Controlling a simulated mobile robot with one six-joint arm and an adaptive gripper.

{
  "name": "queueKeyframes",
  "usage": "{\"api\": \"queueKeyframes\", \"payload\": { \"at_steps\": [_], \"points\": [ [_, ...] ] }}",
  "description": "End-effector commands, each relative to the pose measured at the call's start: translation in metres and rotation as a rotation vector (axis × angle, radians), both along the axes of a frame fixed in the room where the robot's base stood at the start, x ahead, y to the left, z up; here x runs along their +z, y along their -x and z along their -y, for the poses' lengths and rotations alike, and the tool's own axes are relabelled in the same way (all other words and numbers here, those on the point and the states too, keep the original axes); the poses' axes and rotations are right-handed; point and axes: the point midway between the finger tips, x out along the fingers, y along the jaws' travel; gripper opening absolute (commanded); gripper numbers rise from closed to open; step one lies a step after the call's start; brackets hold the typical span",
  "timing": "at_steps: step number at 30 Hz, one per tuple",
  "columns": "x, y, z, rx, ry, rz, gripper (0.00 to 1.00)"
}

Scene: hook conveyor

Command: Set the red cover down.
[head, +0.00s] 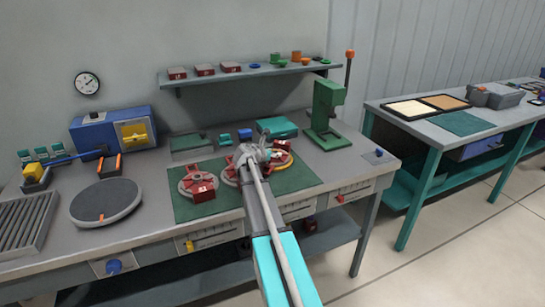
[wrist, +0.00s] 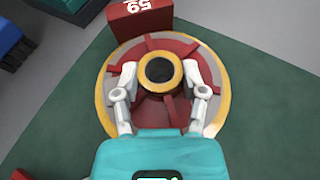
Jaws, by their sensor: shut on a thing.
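The red cover (wrist: 150,105) shows in the wrist view as a round spoked piece with a yellow and pale rim, a hollow yellow-ringed hub and a red block marked 59. My gripper (wrist: 160,75) has its fingers shut on both sides of the hub. In the head view my gripper (head: 252,156) is over the green mat (head: 225,206), and the arm hides part of the cover (head: 286,162) with the yellow edge. I cannot tell whether the cover touches the mat. Another red round piece (head: 198,188) lies on the mat at left.
A grey turntable (head: 105,202) and a blue box (head: 112,132) stand at left. A green press (head: 325,112) stands at back right. A shelf (head: 255,74) with small parts hangs above.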

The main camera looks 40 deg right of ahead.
Motion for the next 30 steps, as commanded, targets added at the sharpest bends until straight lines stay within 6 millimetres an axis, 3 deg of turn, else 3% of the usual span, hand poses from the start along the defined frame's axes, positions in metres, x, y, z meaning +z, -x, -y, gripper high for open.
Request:
{"api": "queueKeyframes", "payload": {
  "at_steps": [12, 13, 18, 30],
  "points": [
    [-0.0023, -0.0001, 0.0002, 0.0, 0.002, 0.0, 0.0],
    [-0.0019, 0.0001, 0.0001, 0.0, 0.0, 0.0, 0.6],
    [-0.0017, 0.0, 0.0001, 0.0, 0.0, 0.0, 0.89],
    [-0.0014, -0.0001, -0.0001, 0.0, 0.0, 0.0, 0.89]
  ]
}}
